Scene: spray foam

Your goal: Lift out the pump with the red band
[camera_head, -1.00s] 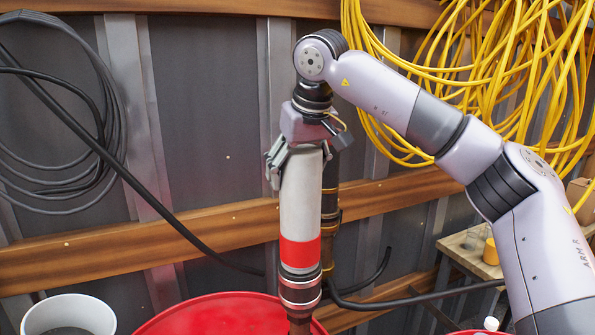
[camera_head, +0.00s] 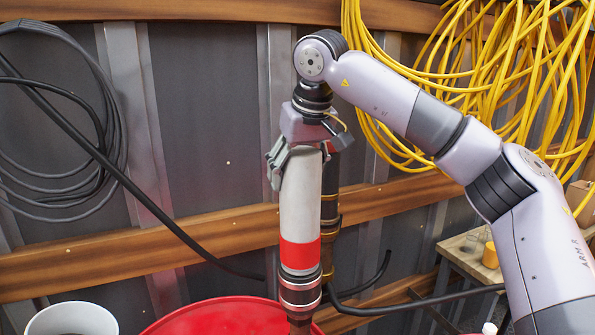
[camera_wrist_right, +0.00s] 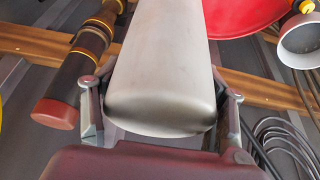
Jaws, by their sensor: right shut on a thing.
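The pump with the red band (camera_head: 300,215) hangs upright in the middle of the head view, a white cylinder with a red band low down and a dark metal lower section. My right gripper (camera_head: 296,160) is shut on the top of this pump from above. In the right wrist view the white body (camera_wrist_right: 160,70) lies between the two fingers. The pump's lower end is over a red drum (camera_head: 225,316); its very bottom is cut off by the frame edge. My left gripper is not in view.
A second dark pump with gold rings (camera_head: 331,210) stands close behind. A white bucket (camera_head: 72,318) is at lower left. Black hose (camera_head: 130,185) and yellow cable coils (camera_head: 480,75) hang on the wall. A wooden table (camera_head: 470,248) is at right.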

